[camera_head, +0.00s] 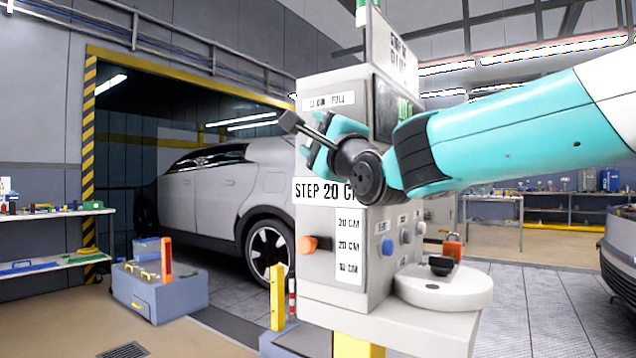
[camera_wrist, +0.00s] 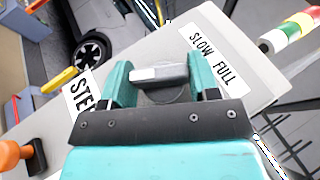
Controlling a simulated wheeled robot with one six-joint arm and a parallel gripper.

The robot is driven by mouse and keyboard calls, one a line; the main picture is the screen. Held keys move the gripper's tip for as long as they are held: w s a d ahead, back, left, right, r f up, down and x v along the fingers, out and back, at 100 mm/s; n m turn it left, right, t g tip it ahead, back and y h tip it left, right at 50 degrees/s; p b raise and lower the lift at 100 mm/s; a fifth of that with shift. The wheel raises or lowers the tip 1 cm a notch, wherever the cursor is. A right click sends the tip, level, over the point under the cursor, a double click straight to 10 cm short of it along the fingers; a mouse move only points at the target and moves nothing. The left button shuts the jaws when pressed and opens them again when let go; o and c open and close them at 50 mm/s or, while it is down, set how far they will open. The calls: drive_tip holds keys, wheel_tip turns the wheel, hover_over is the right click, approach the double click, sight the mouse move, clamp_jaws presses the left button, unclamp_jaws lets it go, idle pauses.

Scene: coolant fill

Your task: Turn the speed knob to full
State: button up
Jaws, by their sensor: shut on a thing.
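The speed knob (camera_wrist: 160,76) shows in the wrist view as a pale bar on a dark round base. Its bar lies nearly level across that picture, between the two teal fingers of my gripper (camera_wrist: 165,82). The gripper is shut on it. The "SLOW FULL" label (camera_wrist: 215,55) is on the panel beyond the knob, up and to the right. In the head view my gripper (camera_head: 322,142) is against the upper front of the control cabinet (camera_head: 318,225), just below the same label (camera_head: 328,101). The knob is hidden there by the gripper and wrist.
An orange knob (camera_head: 308,244) sits lower on the cabinet beside the 30, 20 and 10 CM marks. A "STEP 20 CM" sign (camera_head: 325,190) is just below my gripper. A round grey platform (camera_head: 445,290) juts out lower right. A silver car (camera_head: 215,195) stands behind.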

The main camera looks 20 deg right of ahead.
drive_tip(key=m+t+b, duration=0.1)
drive_tip(key=b, duration=0.2)
drive_tip(key=f+m+t+h+b, duration=0.1)
drive_tip(key=t+b, duration=0.1)
drive_tip(key=b, duration=0.2)
drive_tip(key=shift+w, duration=0.1)
drive_tip(key=shift+r+m+t+h+b, duration=0.3)
drive_tip(key=shift+m+b, duration=0.2)
drive_tip(key=shift+b, duration=0.25)
drive_tip(key=shift+r+h, duration=0.1)
drive_tip(key=shift+h, duration=0.2)
drive_tip(key=o, duration=0.9)
drive_tip(key=shift+b+v, duration=2.65)
drive_tip(key=shift+v, duration=6.1)
drive_tip(key=shift+w, duration=0.15)
